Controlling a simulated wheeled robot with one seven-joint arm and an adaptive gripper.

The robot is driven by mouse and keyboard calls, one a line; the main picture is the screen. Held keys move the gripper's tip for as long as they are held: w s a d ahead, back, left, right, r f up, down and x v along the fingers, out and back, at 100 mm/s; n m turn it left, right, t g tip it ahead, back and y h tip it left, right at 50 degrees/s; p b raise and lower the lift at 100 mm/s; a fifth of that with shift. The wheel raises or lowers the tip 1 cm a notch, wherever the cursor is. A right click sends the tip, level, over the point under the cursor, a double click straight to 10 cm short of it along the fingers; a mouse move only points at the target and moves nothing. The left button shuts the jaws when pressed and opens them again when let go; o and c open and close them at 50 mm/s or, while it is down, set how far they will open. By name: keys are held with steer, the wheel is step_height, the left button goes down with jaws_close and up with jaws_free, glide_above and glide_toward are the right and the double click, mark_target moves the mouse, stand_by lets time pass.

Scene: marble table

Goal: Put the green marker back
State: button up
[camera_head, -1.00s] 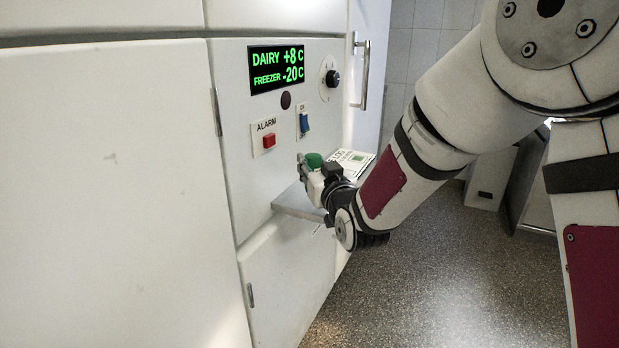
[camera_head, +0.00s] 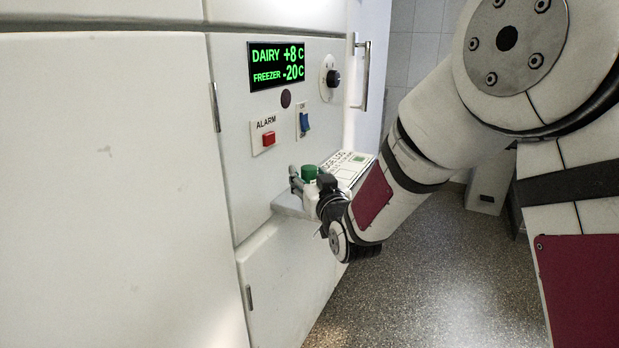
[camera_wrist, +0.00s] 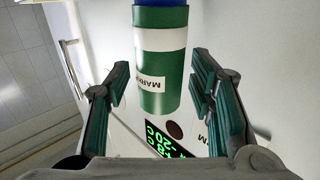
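The green marker (camera_wrist: 160,85) has a white band and a small printed label, and its far end meets something blue at the top edge of the wrist view. In the head view its green end (camera_head: 309,172) shows upward above the small shelf (camera_head: 287,204). My gripper (camera_wrist: 158,75) has its two green-padded fingers on either side of the marker, with a narrow gap showing on each side. In the head view my gripper (camera_head: 308,184) is at the shelf, and it partly hides the marker's lower part. What the marker rests on is hidden.
A white panel carries a temperature display (camera_head: 277,65), a red alarm button (camera_head: 268,139), a blue switch (camera_head: 304,122) and a knob (camera_head: 333,78). A light printed card or box (camera_head: 347,165) lies behind my gripper. The speckled floor (camera_head: 430,270) is clear.

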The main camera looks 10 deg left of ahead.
steer(key=shift+p, duration=0.6)
steer(key=v, duration=1.3)
steer(key=shift+s+r+p, duration=0.25)
steer(key=shift+s+p, duration=0.15)
steer(key=shift+d, duration=0.15)
